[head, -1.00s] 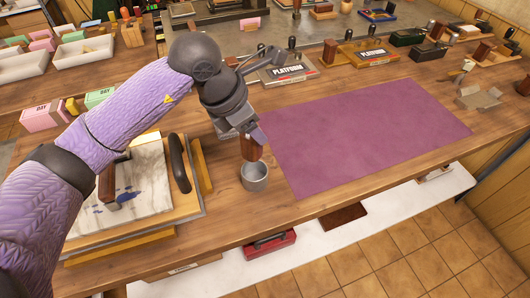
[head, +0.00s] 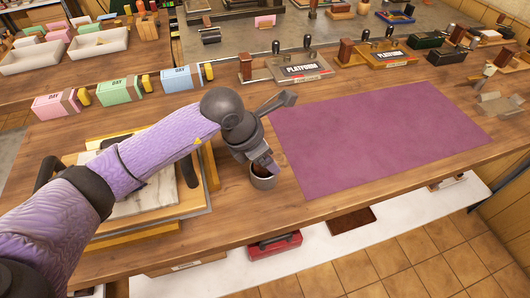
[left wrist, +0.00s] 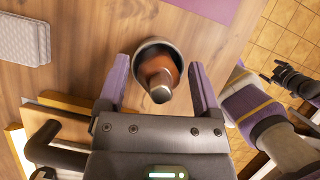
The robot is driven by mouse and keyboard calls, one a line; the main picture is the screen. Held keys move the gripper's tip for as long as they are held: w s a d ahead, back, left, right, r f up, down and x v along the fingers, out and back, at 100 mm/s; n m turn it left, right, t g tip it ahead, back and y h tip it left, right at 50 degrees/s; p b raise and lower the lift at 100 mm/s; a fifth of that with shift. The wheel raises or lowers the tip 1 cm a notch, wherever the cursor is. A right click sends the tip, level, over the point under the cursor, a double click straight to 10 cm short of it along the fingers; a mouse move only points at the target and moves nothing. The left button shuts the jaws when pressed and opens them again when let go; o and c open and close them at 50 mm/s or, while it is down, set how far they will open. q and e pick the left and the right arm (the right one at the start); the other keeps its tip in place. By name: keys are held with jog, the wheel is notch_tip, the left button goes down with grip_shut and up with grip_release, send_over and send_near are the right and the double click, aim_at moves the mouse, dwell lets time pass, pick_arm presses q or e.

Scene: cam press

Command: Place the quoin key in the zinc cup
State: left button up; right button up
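The grey metal cup (head: 263,183) stands on the wooden bench, left of the purple mat. The quoin key (left wrist: 159,78), with a brown wooden handle and a metal end, is inside the cup and tilted; in the left wrist view the cup's dark rim (left wrist: 155,45) shows around it. In the head view only a bit of brown (head: 258,169) shows in the cup. My left gripper (left wrist: 160,66) is open, with one purple finger on each side of the key and clear of it. A dark jointed part, seemingly my right arm's end (left wrist: 292,80), shows over the floor, too small to read.
The purple mat (head: 380,138) lies flat and bare to the right. A board with a stone slab (head: 150,193) lies left of the cup, under my left arm. Platform blocks (head: 300,68) and DAY boxes (head: 120,90) line the back.

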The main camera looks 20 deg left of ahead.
pick_arm(q)
jog(key=shift+o, duration=0.3)
jog(key=shift+r, duration=0.25)
jog(key=p+v, duration=0.2)
jog(key=v, duration=0.9)
jog(key=shift+a+r+p, duration=0.2)
jog(key=shift+r+p, duration=0.15)
jog(key=shift+s, duration=0.15)
